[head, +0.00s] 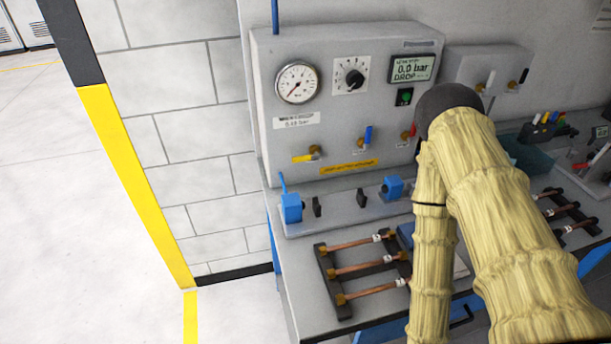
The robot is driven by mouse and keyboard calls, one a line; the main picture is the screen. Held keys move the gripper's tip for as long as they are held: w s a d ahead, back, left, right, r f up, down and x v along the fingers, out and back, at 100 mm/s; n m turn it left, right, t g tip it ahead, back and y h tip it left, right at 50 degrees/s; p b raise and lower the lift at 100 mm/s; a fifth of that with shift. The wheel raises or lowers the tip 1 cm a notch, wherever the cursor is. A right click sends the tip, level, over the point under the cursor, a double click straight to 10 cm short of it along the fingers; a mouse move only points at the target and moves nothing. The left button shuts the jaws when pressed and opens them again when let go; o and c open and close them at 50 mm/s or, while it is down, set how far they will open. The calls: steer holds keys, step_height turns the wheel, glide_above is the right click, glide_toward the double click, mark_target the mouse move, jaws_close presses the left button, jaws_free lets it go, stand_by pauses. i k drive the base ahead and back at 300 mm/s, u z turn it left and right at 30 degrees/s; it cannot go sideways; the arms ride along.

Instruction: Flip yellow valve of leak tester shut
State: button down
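The leak tester (271,75) is a grey box at the back of the bench, with a round gauge (297,82), a black knob (354,77) and a display (411,68) reading 0.0 bar and DROP. Its yellow valve (305,158) is at the lower left of the panel, with the lever lying about level and pointing left from a brass body. A blue-handled valve (367,138) to its right has its lever upright. A red-handled valve (409,134) is partly beside my arm. My sleeved arm covers the right of the tester; my gripper does not show.
A fixture with blue clamps (291,207) stands below the tester. A black rack (334,283) holds copper tubes (368,266) in front. A second grey box (489,62) and a teal bin (529,158) are at right. Floor is open at left.

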mark_target(307, 158)
steer(key=z, duration=0.5)
steer(key=k, duration=1.2)
steer(key=u, duration=0.1)
steer(key=i, duration=0.55)
steer(key=u, duration=0.3)
